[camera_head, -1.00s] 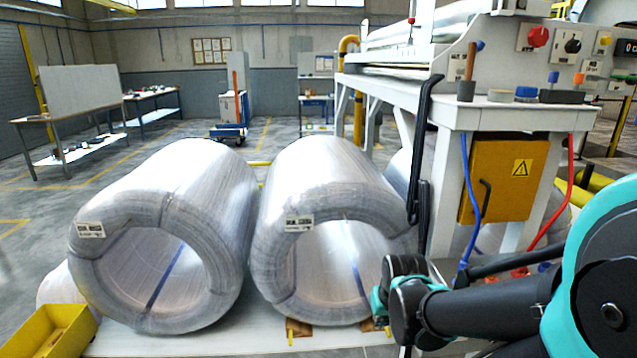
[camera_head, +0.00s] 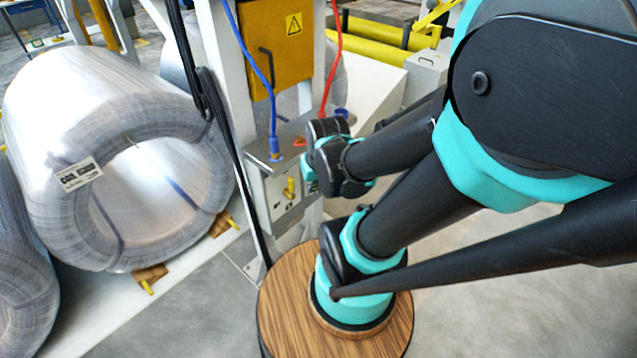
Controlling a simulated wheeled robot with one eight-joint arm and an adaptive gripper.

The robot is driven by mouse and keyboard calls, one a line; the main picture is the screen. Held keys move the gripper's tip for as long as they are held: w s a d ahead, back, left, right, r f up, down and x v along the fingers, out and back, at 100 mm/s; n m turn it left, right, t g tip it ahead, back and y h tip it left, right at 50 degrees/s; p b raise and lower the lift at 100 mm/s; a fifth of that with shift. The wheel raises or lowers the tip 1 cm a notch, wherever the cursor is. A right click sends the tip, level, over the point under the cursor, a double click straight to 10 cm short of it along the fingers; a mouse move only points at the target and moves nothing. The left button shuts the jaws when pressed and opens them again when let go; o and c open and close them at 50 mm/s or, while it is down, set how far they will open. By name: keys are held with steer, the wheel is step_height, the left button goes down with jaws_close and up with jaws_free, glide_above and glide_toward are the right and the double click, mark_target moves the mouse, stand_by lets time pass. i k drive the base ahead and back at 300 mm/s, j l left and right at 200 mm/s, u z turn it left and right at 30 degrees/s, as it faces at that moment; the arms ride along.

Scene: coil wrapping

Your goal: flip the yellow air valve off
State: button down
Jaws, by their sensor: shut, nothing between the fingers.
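The yellow air valve (camera_head: 290,187) is a small yellow lever on the front of a grey metal box (camera_head: 271,198). The box is fixed low on the white machine frame, below a yellow cabinet. The lever looks roughly upright. My dark wrist with teal rings is just right of the box and covers part of its right side. My gripper's fingers do not show; they are out of sight at or behind the wrist. I cannot tell whether they touch the box.
A blue hose (camera_head: 262,75) and a red hose (camera_head: 333,62) run down to the box top. A black strap (camera_head: 222,122) hangs left of it. A large wrapped coil (camera_head: 95,115) lies at left. Yellow rollers (camera_head: 385,40) are behind. Grey floor at lower right is clear.

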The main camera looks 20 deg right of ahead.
mark_target(289, 192)
steer(key=k+l, duration=0.15)
steer(key=l, duration=0.2)
steer(key=k+l+z, duration=0.1)
steer(key=k+l, duration=0.25)
steer(key=l, duration=0.3)
steer(key=z, duration=0.05)
